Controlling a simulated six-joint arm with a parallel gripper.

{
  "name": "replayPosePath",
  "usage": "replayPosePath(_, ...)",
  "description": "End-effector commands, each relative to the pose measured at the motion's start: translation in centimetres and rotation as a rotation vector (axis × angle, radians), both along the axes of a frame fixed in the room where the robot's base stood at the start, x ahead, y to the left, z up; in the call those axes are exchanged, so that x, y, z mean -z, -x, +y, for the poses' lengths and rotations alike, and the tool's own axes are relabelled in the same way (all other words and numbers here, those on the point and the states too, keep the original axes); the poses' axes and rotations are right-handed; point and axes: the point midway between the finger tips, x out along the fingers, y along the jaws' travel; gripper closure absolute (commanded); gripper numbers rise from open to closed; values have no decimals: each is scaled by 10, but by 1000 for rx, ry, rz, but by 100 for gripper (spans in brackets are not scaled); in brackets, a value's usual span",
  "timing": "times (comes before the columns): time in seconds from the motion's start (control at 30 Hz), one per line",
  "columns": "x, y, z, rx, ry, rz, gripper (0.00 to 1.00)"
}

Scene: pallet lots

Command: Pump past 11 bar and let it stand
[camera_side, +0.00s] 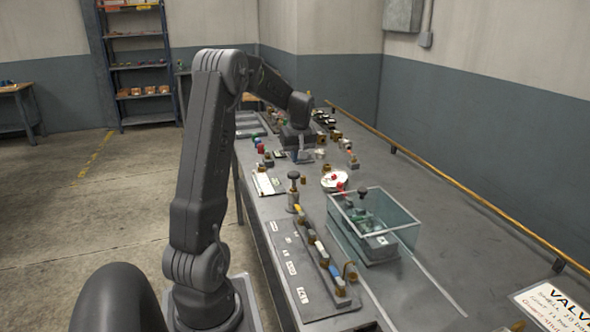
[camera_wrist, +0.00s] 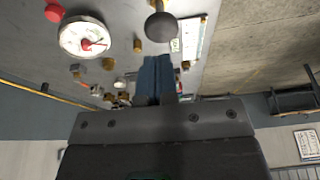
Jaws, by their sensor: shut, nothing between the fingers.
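My gripper (camera_side: 300,157) is shut and empty, held low over the far part of the bench; its blue fingers also show in the wrist view (camera_wrist: 155,82). A pump-like post with a dark round knob (camera_side: 293,175) on a brass body stands nearer the camera, apart from my gripper. The dark knob is at the top of the wrist view (camera_wrist: 161,26). A white round gauge (camera_side: 335,181) with red on its face lies right of the post. In the wrist view the gauge (camera_wrist: 72,38) shows a red needle; its numbers are too small to read.
A clear-walled box (camera_side: 412,237) with a device inside stands right of a row of coloured valves (camera_side: 318,254). Small fittings crowd the bench behind my gripper. A brass rail (camera_side: 450,190) runs along the right edge. A printed sign (camera_side: 557,306) lies at front right.

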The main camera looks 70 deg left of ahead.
Motion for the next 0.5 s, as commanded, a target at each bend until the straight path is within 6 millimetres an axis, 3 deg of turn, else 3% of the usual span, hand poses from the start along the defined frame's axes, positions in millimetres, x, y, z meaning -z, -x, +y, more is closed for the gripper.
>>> replayPosePath(0.2,-44,0,-12,0,-5,-3,100)
replayPosePath(0.5,-66,0,-19,-1,-2,-1,100)
